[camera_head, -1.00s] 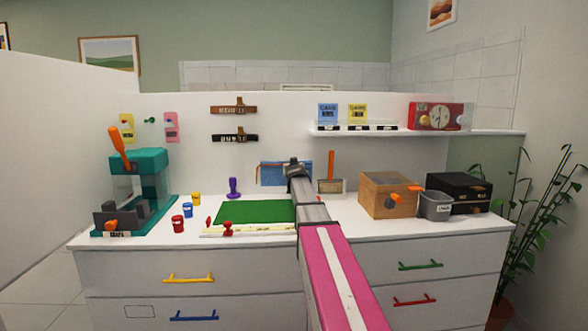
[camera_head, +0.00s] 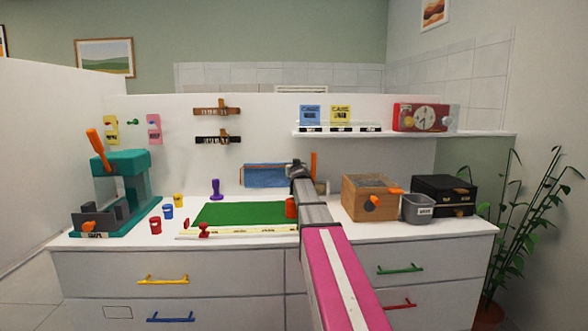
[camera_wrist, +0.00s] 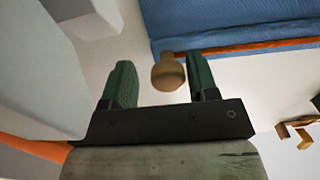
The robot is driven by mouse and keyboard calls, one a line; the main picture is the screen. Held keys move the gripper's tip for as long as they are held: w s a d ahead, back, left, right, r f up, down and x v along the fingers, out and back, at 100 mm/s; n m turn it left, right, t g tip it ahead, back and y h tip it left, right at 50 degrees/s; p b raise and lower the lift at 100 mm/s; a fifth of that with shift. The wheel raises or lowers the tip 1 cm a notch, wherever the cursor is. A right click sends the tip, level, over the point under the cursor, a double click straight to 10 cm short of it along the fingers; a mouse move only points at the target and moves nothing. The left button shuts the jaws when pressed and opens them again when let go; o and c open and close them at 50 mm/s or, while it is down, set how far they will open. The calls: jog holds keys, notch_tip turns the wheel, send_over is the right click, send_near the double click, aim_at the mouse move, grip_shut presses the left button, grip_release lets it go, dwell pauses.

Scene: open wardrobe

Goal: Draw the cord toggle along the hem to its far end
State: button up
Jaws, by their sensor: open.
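A round tan toggle (camera_wrist: 168,73) sits at the hem, near the cloth's corner. My gripper (camera_wrist: 161,62) is open, its two green fingers either side of the toggle with gaps showing. In the head view my gripper (camera_head: 296,169) is at the panel's right end; the toggle cannot be made out there.
An orange upright handle (camera_head: 314,163) stands just right of my gripper. A wooden box (camera_head: 366,202) and a grey bin (camera_head: 418,209) are further right. A green mat (camera_head: 240,214) lies below the panel. A white shelf (camera_head: 400,134) juts out at upper right.

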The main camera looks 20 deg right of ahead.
jog(key=shift+s+a, duration=0.1)
jog(key=v, duration=0.7)
jog(key=shift+s, duration=0.2)
